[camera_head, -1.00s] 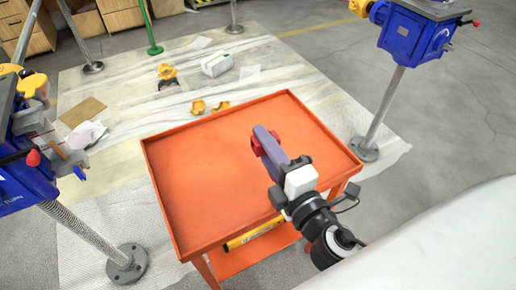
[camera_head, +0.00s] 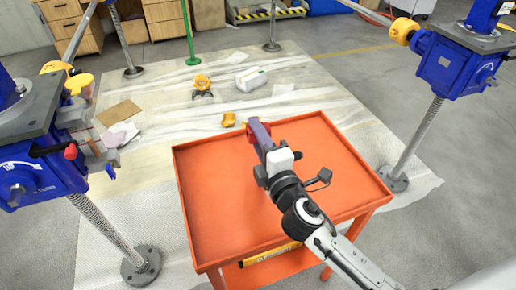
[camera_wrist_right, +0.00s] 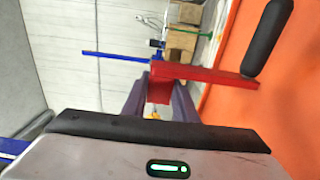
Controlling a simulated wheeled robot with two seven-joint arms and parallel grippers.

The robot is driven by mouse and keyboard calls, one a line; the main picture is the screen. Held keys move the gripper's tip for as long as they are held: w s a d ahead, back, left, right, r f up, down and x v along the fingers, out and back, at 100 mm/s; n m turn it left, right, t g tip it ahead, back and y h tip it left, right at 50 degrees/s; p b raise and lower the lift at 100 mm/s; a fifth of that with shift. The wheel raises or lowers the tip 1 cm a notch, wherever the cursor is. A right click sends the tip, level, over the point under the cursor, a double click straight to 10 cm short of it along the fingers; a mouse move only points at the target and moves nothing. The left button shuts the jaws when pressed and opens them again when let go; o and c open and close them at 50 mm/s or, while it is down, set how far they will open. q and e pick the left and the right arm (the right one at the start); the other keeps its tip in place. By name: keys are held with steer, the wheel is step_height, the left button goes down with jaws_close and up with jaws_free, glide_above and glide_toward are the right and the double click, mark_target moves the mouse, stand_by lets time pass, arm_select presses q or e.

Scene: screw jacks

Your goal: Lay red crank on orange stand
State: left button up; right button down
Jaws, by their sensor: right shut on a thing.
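My right gripper (camera_head: 256,131) is over the far part of the orange stand (camera_head: 192,222), a tray-topped cart with a raised rim. I cannot tell whether the crank touches the tray. My left gripper is not in view.
Blue screw jacks stand on posts at the left (camera_head: 45,155) and right (camera_head: 455,65) of the cart. A yellow level (camera_head: 270,254) lies on the lower shelf. Most of the tray is bare.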

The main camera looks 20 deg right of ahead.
steer(key=shift+f+b, duration=0.65)
steer(key=shift+f, duration=0.95)
steer(key=shift+f, duration=0.2)
steer(key=c, duration=1.4)
jaws_free()
steer(key=shift+f, duration=0.1)
steer(key=shift+c, duration=0.2)
steer(key=s+b, duration=0.2)
steer(key=s, duration=1)
steer(key=shift+d, duration=0.25)
